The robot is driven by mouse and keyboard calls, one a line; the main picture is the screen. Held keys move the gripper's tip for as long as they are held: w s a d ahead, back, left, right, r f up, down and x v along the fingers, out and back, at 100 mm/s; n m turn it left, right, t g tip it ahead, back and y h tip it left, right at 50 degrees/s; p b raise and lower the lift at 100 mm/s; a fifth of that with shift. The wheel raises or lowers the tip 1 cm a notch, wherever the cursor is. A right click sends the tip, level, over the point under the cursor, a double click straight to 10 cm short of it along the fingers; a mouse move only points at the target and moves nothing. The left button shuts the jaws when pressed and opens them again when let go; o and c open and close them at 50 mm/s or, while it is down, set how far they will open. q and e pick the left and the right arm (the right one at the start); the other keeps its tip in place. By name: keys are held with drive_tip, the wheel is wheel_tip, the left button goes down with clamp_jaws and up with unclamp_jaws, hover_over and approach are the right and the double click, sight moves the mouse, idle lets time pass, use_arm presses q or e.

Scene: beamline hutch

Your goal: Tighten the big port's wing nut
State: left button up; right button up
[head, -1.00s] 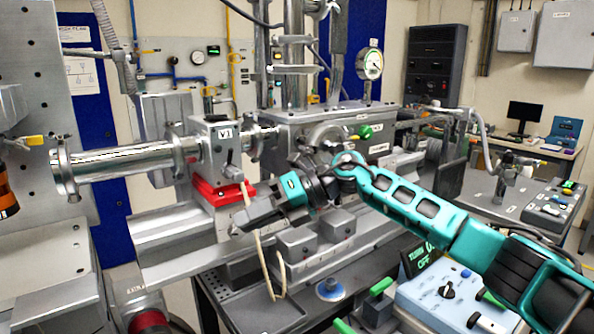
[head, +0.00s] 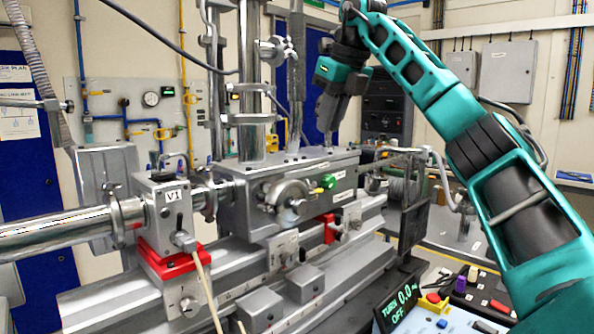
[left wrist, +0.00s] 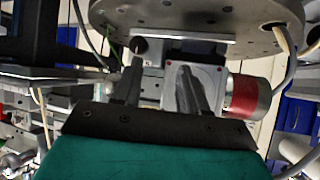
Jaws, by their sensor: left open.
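The steel chamber (head: 300,180) stands mid-picture in the head view. A round port with a clamp (head: 287,201) is on its front face, which I take for the big port. Its wing nut is too small to make out clearly. My right gripper (head: 328,122) is raised beyond the chamber's top right, pointing down and apart from the port. I cannot tell whether its jaws are apart. My left gripper (left wrist: 158,92) shows only in the left wrist view. Its two dark fingers are spread with nothing held between them. A grey block lies beyond them.
A green knob (head: 329,182) is right of the port. The valve block V1 (head: 166,205) on a red base (head: 172,262) and a beam pipe (head: 60,232) are at left. A control box (head: 430,312) stands front right. A red-banded cylinder (left wrist: 244,97) is near my left fingers.

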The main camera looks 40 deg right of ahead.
sight(311, 186)
drive_tip(key=x, duration=1.2)
drive_tip(key=shift+f, duration=0.4)
drive_tip(key=shift+c, duration=0.3)
clamp_jaws()
